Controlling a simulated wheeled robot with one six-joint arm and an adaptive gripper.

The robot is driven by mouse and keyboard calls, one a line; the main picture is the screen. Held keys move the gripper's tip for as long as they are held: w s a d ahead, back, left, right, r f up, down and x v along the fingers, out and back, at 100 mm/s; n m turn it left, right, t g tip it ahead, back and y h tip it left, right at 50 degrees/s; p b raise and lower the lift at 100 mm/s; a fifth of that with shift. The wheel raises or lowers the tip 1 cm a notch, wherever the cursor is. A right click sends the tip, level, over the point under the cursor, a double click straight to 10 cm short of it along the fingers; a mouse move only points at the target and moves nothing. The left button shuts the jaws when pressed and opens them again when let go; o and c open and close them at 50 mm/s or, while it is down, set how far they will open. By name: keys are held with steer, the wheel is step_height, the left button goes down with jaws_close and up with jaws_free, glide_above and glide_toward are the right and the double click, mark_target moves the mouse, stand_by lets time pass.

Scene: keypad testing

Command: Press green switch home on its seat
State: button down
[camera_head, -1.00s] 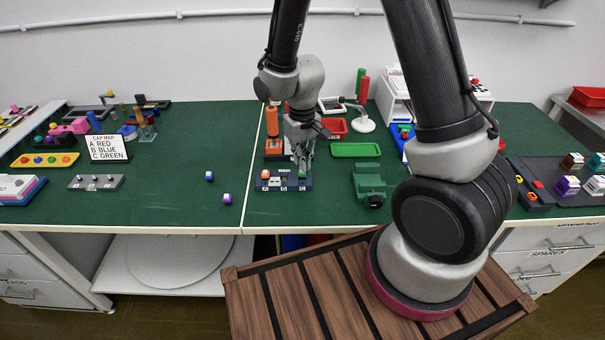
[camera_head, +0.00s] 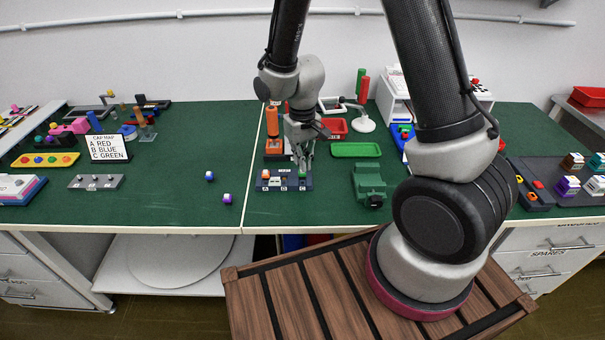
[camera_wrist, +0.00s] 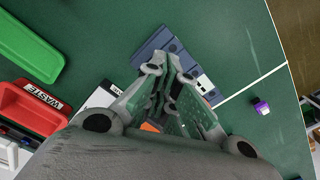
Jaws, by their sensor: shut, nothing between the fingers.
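The dark blue keypad base (camera_head: 263,187) lies on the green table in front of my arm. An orange switch (camera_head: 266,175) is at its left end, and the green switch (camera_head: 302,174) shows at its right part, under my fingertips. My gripper (camera_head: 303,164) points down over the green switch, shut and empty, with its tips at or very near the switch top; I cannot tell if they touch. In the wrist view the fingers (camera_wrist: 175,85) hide the switch and the middle of the base (camera_wrist: 165,42).
A green tray (camera_head: 355,150) and a red bin (camera_head: 333,128) lie behind and right of the base. A green vise-like block (camera_head: 370,184) stands to the right. Two small cubes, one blue (camera_head: 210,176) and one purple (camera_head: 227,198), lie left on open table.

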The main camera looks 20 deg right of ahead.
steer(key=shift+f, duration=0.9)
stand_by(0.6)
steer(key=shift+r, duration=3.05)
steer(key=shift+s+d, duration=0.15)
steer(key=shift+s, duration=0.2)
steer(key=s+d+r+t, duration=0.1)
steer(key=s+d+r, duration=0.4)
steer(key=r, duration=0.3)
steer(key=s+d+r+m+t, duration=0.1)
steer(key=s+d+r+t, duration=0.1)
steer(key=s+d+r, duration=0.2)
steer(key=s+d+r+m+t, duration=0.1)
steer(key=s+d+r, duration=0.4)
steer(key=s+r, duration=0.4)
step_height(320, 180, up, 3)
steer(key=shift+s+d, duration=0.15)
steer(key=shift+d, duration=0.15)
